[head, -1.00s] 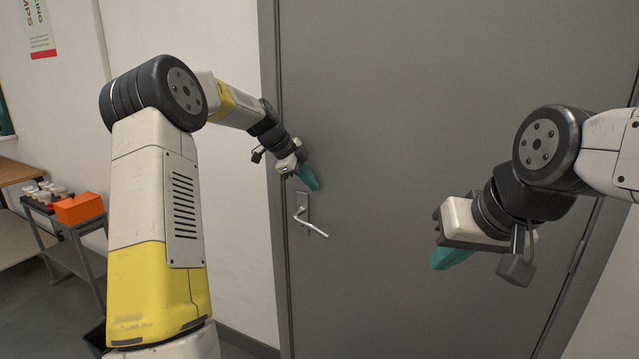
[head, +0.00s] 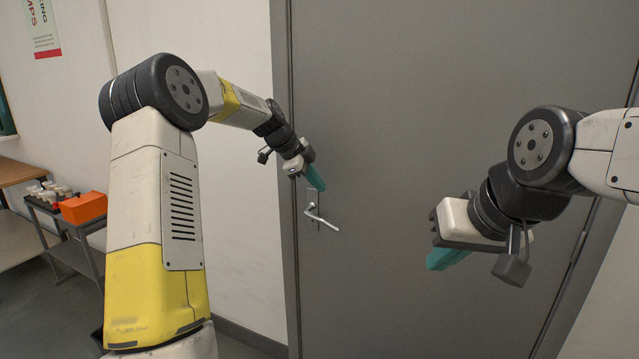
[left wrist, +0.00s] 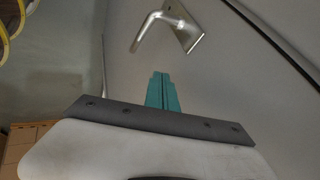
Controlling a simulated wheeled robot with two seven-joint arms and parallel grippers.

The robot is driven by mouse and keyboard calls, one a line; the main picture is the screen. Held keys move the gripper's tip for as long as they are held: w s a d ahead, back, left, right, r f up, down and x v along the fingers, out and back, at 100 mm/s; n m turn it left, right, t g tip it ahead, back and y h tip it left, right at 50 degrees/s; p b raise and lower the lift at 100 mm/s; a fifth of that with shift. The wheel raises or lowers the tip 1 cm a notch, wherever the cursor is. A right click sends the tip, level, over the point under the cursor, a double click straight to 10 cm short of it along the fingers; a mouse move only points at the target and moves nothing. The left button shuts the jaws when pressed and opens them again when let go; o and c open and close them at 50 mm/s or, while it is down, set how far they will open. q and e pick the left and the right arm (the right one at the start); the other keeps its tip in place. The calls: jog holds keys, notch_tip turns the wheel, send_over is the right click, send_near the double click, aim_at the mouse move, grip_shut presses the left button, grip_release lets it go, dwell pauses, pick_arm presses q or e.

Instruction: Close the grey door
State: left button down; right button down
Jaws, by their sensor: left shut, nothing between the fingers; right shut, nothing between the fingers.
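The grey door (head: 430,120) fills the middle and right of the head view, in a grey frame. It looks flush or nearly flush with its frame; I cannot tell whether it is latched. Its silver lever handle (head: 322,217) is on the door's left side and also shows at the top of the left wrist view (left wrist: 165,28). My left gripper (head: 315,178) is shut and empty, its teal fingers just above the handle; contact with the door cannot be told. My right gripper (head: 447,259) is shut and empty in front of the door, right of the handle.
A dark cart (head: 75,245) at the left carries an orange box (head: 84,207) and several small pale items. A wooden bench (head: 18,172) stands behind it. A pale wall (head: 235,190) with a poster (head: 40,28) lies left of the door frame.

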pick_arm(q)
jog(key=a+v, duration=0.1)
jog(key=v, duration=0.9)
jog(key=s+d+r+n+y, duration=0.25)
jog(key=s+n, duration=0.25)
jog(key=s, duration=0.5)
jog(key=s+a+f+n+t, duration=0.1)
jog(key=s+f+n, duration=0.2)
jog(key=s+n, duration=0.4)
jog(key=s+a+f+n+t+y, duration=0.1)
jog(key=s+f+n, duration=0.2)
jog(key=s, duration=1.6)
jog(key=n, duration=0.4)
jog(key=shift+s+a, duration=0.2)
jog(key=shift+s, duration=0.2)
jog(key=shift+w, duration=0.1)
